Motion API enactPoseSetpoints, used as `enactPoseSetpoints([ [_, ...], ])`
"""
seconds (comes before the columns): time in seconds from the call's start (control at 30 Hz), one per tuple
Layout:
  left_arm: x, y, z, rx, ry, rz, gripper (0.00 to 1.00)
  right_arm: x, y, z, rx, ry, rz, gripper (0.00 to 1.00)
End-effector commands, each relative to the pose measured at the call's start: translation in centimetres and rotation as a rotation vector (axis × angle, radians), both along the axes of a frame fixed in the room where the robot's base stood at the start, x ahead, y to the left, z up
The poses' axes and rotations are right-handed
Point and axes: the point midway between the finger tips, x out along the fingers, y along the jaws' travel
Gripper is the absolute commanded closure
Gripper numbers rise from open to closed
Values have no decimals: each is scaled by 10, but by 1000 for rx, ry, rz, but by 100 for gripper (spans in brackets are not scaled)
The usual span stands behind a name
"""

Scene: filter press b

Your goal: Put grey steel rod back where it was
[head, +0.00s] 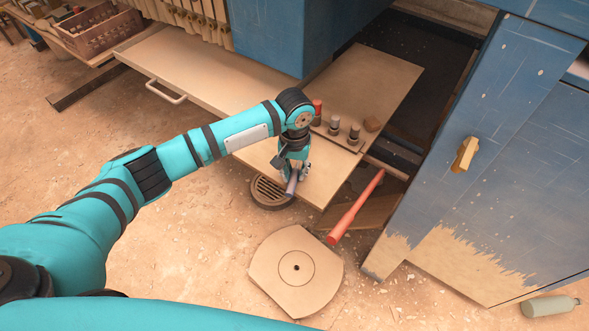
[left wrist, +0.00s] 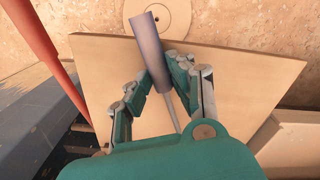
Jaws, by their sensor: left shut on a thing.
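The grey steel rod (head: 291,187) is a smooth grey cylinder. My left gripper (head: 291,173) is shut on it near the edge of a light wooden board (head: 325,183). In the left wrist view the rod (left wrist: 150,48) stands out between the two fingers of my left gripper (left wrist: 168,84), slightly tilted, with a thinner part running down behind them. The board (left wrist: 235,85) lies beneath the gripper and rod there. I cannot tell whether the rod touches the board. My right gripper is not in view.
Several small cylinders (head: 334,126) and a brown lump stand on the board's far part. A red bar (head: 355,208) slants beside its right edge. A round-cornered plate (head: 296,285) and a dark grate (head: 268,197) lie on the floor. Blue panels (head: 500,150) stand at right.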

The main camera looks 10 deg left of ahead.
Motion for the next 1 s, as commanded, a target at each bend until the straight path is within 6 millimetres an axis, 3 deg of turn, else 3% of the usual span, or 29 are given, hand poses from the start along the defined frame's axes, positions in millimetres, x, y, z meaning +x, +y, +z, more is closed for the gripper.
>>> enactPoseSetpoints([
  [0.23,0,0,-5,-1,0,0,100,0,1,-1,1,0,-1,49],
  [0.27,0,0,-5,-1,-1,0,76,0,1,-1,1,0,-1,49],
  [0.47,0,0,-5,0,0,0,52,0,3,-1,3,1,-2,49],
  [0.77,0,0,-3,0,0,0,52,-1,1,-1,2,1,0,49],
  [1.0,1,0,33,-1,-4,-2,52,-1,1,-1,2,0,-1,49],
])
